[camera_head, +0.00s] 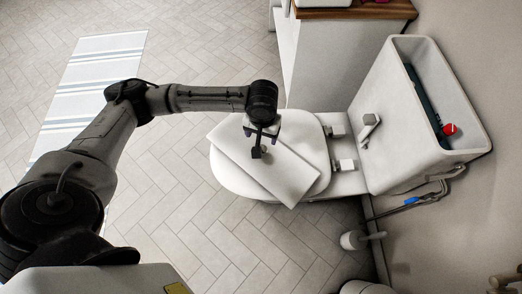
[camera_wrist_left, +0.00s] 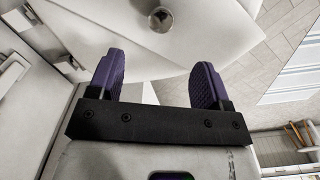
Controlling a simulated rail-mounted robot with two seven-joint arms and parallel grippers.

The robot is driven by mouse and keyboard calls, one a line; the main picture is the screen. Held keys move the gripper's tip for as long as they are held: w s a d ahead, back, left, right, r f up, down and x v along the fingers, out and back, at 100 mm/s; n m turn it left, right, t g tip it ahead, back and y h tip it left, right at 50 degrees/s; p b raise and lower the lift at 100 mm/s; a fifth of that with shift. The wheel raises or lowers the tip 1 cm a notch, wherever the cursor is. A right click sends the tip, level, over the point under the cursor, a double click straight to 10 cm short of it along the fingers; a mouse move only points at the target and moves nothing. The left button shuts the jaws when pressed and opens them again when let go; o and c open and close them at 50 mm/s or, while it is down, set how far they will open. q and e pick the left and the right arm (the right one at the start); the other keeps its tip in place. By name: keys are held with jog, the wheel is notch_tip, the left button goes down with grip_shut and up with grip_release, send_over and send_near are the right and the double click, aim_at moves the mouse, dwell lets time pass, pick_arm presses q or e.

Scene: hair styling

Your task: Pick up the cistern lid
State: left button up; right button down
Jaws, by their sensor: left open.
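The cistern lid (camera_head: 283,180), a flat white rectangular slab, lies at a slant across the closed toilet seat (camera_head: 232,178). In the left wrist view the lid (camera_wrist_left: 210,22) fills the upper middle, with a round chrome button (camera_wrist_left: 160,19) on it. My left gripper (camera_head: 260,152) is over the lid, pointing down, and partly covers it in the head view. Its two purple-padded fingers (camera_wrist_left: 157,77) are apart with nothing between them. I cannot tell whether they touch the lid. My right gripper is not in view.
The open cistern (camera_head: 402,125) stands on the right against the wall, with a red float (camera_head: 449,129) inside. A toilet brush (camera_head: 352,240) and pipe with a blue valve (camera_head: 411,200) are below. A cabinet (camera_head: 322,55) stands behind. The floor at left is mostly clear around a striped mat (camera_head: 105,68).

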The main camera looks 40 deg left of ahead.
pick_arm(q)
notch_tip(320, 180, down, 8)
jog(key=shift+r+b, duration=0.1)
jog(key=shift+b, duration=0.7)
jog(key=shift+a+f+b, duration=0.2)
jog(key=shift+f+b, duration=0.6)
jog(key=shift+f, duration=1.85)
jog(key=shift+w+r, duration=0.1)
grip_shut()
